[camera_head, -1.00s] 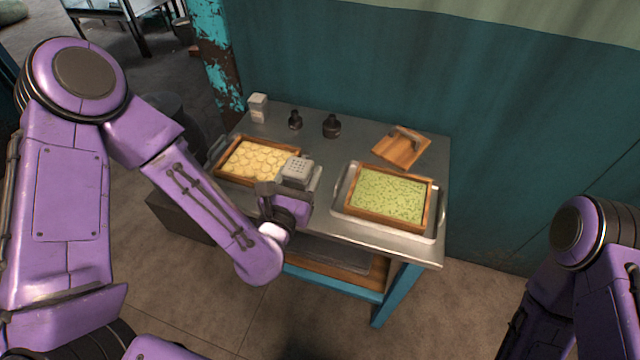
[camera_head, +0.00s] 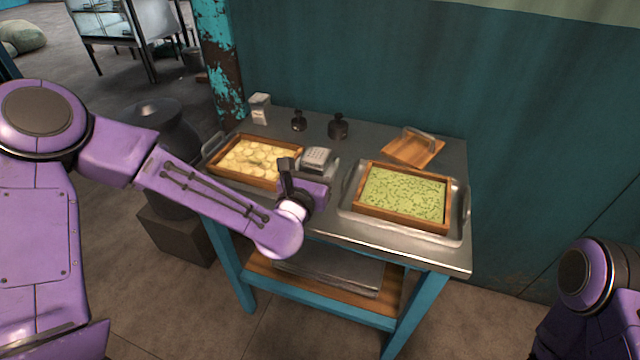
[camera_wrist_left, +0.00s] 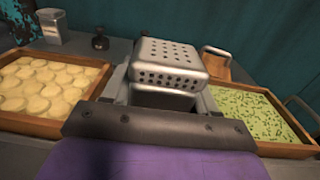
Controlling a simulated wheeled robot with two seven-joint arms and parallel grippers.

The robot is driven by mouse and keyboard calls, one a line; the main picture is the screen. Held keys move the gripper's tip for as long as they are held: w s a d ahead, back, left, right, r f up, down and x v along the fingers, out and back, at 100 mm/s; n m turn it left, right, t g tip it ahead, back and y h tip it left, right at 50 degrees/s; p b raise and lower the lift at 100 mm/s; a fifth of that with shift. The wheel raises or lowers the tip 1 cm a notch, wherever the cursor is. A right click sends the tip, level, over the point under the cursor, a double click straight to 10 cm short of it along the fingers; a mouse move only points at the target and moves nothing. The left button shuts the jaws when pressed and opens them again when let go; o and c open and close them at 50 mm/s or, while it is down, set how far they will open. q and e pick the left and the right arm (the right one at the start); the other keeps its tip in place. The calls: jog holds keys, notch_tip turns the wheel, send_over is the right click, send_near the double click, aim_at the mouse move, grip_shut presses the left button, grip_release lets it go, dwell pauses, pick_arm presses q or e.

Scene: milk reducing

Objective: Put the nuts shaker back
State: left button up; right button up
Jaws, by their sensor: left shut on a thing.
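The nuts shaker is a metal box with a perforated top (camera_head: 317,157). My left gripper (camera_head: 303,178) is shut on it, above the front middle of the table between the two trays. In the left wrist view the shaker (camera_wrist_left: 168,66) looks upright between the fingers, its holes facing up and toward the camera.
A wooden tray of pale round pieces (camera_head: 214,167) is on the left. A wooden tray with green filling (camera_head: 398,222) sits in a metal tray (camera_head: 455,238) on the right. Two dark weights (camera_head: 299,121) (camera_head: 338,128) and a handled wooden board (camera_head: 405,151) stand behind.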

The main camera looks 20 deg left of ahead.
pick_arm(q)
jog(key=shift+w+f, duration=0.7)
jog(key=shift+f, duration=0.2)
jog(key=f, duration=0.3)
jog(key=shift+w+a+f, duration=0.1)
jog(key=shift+w+f, duration=0.15)
jog(key=shift+f, duration=0.05)
jog(key=shift+f, duration=0.2)
jog(key=o, duration=0.9)
jog(key=shift+c, duration=0.2)
jog(key=shift+r, duration=0.1)
